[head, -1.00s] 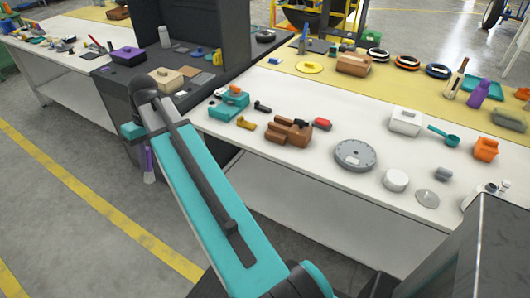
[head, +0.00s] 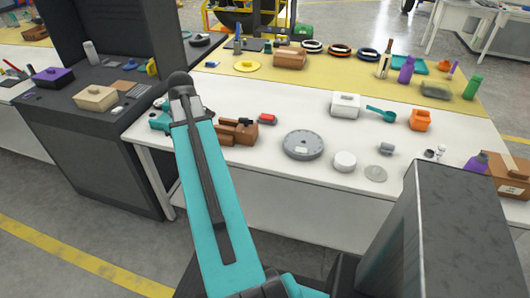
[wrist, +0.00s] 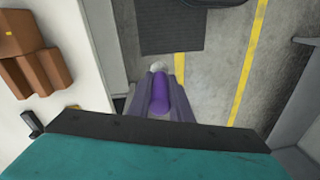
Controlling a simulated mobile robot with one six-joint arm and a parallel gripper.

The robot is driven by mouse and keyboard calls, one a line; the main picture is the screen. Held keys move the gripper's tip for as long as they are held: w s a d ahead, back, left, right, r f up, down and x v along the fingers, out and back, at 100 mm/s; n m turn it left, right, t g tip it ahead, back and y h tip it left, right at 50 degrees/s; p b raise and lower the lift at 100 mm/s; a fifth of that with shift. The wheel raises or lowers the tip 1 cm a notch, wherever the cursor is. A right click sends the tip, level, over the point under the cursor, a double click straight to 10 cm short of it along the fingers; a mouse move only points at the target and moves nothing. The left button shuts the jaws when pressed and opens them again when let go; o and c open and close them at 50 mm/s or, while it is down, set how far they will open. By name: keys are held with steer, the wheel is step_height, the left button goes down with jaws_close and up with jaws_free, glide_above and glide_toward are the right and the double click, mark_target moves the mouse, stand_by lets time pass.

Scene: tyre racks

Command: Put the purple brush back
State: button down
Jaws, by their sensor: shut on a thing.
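The purple brush (wrist: 160,94) is between the fingers of my gripper (wrist: 160,98) in the wrist view. Its pale end (wrist: 152,68) points away from the wrist camera, over the grey floor. My gripper is shut on it. In the head view my teal arm reaches up to the left end of the white table (head: 330,178), and the gripper and brush are hidden behind it. The brown block (head: 238,131) lies on the table just right of the arm and also shows at the left of the wrist view (wrist: 28,62).
A dark workbench (head: 75,150) with a purple box (head: 53,77) and beige box (head: 96,98) stands left. The white table carries a grey disc (head: 303,144), white container (head: 345,104) and orange object (head: 420,119). A yellow mat (head: 300,72) with several items lies behind. Floor at front left is clear.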

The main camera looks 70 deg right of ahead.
steer(key=s+d, duration=0.3)
steer(key=s, duration=0.4)
steer(key=s+d+f, duration=0.1)
steer(key=s+d, duration=0.3)
steer(key=s, duration=0.3)
steer(key=s+d+f+m+h+b, duration=0.1)
steer(key=s+d, duration=0.3)
steer(key=s, duration=0.4)
steer(key=shift+f+g, duration=0.25)
steer(key=shift+g, duration=0.05)
steer(key=shift+w, duration=0.1)
steer(key=w+d+p, duration=0.2)
steer(key=d, duration=0.5)
steer(key=w+d+f+p, duration=0.1)
steer(key=w+d, duration=0.1)
steer(key=d, duration=0.6)
steer(key=shift+d+f+p, duration=0.2)
steer(key=shift+f+p, duration=0.05)
steer(key=shift+p, duration=0.15)
steer(key=shift+f+p, duration=0.7)
steer(key=shift+f, duration=1.05)
steer(key=shift+f, duration=0.1)
